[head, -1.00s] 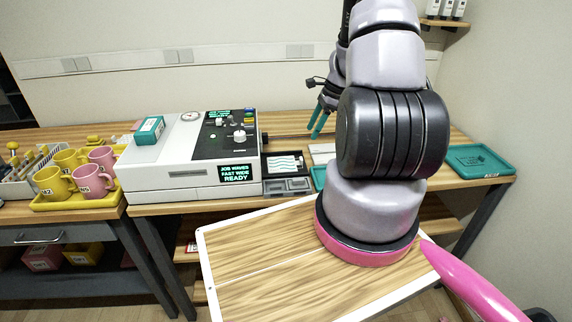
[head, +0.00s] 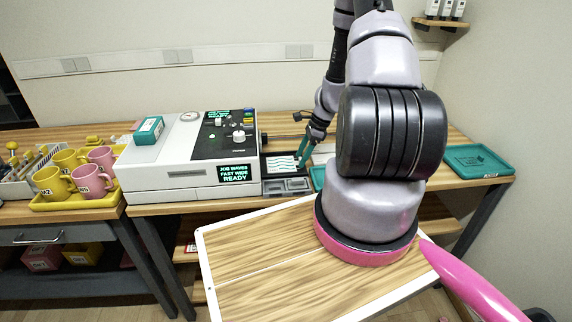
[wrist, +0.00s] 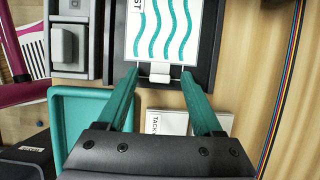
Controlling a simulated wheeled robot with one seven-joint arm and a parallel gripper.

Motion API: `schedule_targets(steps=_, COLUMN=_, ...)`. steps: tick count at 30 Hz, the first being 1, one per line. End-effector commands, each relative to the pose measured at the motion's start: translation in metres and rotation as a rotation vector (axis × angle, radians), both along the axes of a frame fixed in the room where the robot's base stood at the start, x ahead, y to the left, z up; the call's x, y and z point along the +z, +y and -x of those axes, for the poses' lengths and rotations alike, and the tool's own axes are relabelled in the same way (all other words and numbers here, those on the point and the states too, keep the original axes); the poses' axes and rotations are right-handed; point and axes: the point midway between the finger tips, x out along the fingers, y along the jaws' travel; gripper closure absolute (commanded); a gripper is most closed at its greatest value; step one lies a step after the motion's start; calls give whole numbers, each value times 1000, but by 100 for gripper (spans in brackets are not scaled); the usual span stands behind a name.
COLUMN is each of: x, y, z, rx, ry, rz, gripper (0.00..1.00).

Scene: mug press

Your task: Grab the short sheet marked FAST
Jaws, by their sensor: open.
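The sheet (wrist: 164,32) is white with teal wavy lines and lies in a dark tray (wrist: 206,52); in the wrist view its printed label is cut by the top edge, with only "ST" readable. In the head view the sheet (head: 281,163) lies in the tray just right of the press. My gripper (wrist: 160,72) is open, its two teal fingers on either side of the sheet's near end, where a small light tab (wrist: 160,72) shows between the tips. In the head view my gripper (head: 303,160) is at the tray's right side. I cannot tell whether the fingers touch the sheet.
The press (head: 190,160) stands left of the tray; its screen reads "JOB WAVES FAST WIDE READY". White pads (wrist: 166,122), one marked "TACK", lie under my gripper beside a teal tray (wrist: 75,112). A multicoloured cable (wrist: 290,85) runs at the right. Mugs (head: 88,180) stand far left.

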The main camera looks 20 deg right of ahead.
Motion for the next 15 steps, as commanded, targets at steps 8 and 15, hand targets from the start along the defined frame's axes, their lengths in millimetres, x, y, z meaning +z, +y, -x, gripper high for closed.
schedule_targets(steps=8, x=0, y=0, z=0, rx=1, ry=0, rz=0, gripper=67)
schedule_targets(steps=15, x=0, y=0, z=0, rx=1, ry=0, rz=0, gripper=100)
